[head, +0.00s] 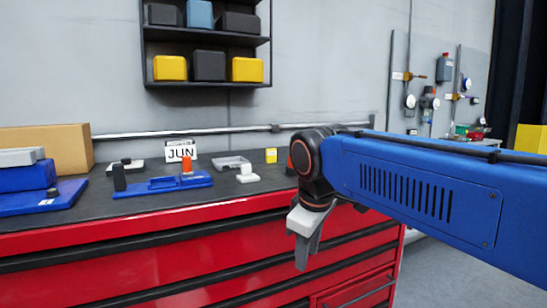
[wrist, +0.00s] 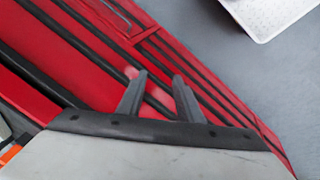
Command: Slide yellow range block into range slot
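A small yellow block (head: 271,155) stands on the dark bench top, near the back, just left of my arm in the head view. A blue fixture (head: 165,187) with an orange upright part lies on the bench left of centre. I cannot make out which opening is the range slot. My gripper (head: 303,243) hangs in front of the red cabinet, below the bench top and apart from the block. In the wrist view my gripper (wrist: 158,80) has its two fingers spread with nothing between them. Neither the block nor the fixture can be made out in the wrist view.
A grey tray (head: 231,162) and a small white block (head: 247,174) lie between the fixture and the yellow block. A calendar card (head: 180,151) stands behind. A cardboard box (head: 60,147) and blue parts are at the left. The red drawer cabinet (head: 150,250) fills the front.

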